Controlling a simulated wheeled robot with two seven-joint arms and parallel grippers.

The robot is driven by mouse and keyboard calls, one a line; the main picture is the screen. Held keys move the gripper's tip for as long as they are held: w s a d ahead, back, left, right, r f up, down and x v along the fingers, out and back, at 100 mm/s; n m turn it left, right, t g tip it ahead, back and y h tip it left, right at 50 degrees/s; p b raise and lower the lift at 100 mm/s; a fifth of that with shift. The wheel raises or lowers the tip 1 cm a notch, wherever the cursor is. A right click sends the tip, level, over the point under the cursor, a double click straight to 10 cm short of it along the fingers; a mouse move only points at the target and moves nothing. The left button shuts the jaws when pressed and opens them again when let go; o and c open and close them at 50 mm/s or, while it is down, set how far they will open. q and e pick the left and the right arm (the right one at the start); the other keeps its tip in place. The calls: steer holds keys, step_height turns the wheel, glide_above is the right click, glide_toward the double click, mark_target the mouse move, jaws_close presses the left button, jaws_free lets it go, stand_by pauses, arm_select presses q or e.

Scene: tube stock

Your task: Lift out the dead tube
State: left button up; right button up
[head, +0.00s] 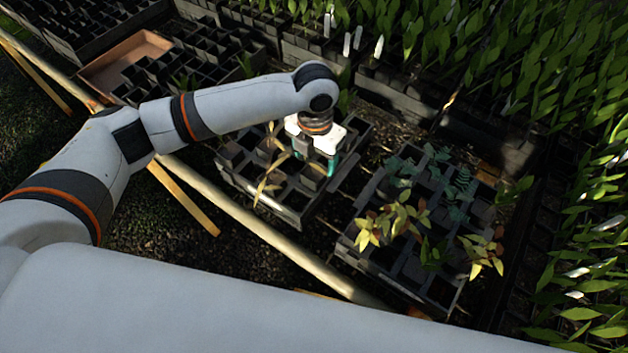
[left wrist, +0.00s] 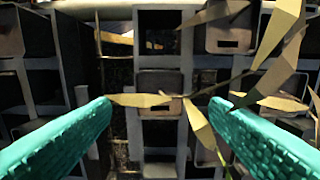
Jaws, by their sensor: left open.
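A withered plant with tan, drooping leaves (head: 266,186) stands in the near-left tube tray (head: 282,211). It appears to be the dead tube's plant; its tube is hard to pick out. My left gripper (head: 323,168) points down over the right part of that tray, to the right of the tan leaves. In the left wrist view, its teal fingers (left wrist: 164,108) are apart with no tube held between them. Tan leaves (left wrist: 272,75) spread at the right, and one leaf crosses between the fingertips. Grey tubes (left wrist: 160,82) sit in cells beyond. My right gripper is out of view.
A second tray (head: 395,275) to the right holds yellow-red and blue-green seedlings. Dense green plants (head: 520,60) fill the back and right. A terracotta-coloured tray (head: 125,55) lies at the back left. A pale rail (head: 270,235) runs along the near side.

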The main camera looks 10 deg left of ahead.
mark_target(314, 171)
arm_select(q)
step_height(314, 171, down, 6)
steer(key=shift+s+a+r+p, duration=0.1)
steer(key=shift+s+r+p, duration=0.1)
steer(key=shift+p, duration=0.35)
steer(key=shift+w, duration=0.1)
steer(key=shift+c, duration=0.3)
steer(key=c, duration=1.4)
steer(key=shift+r, duration=0.1)
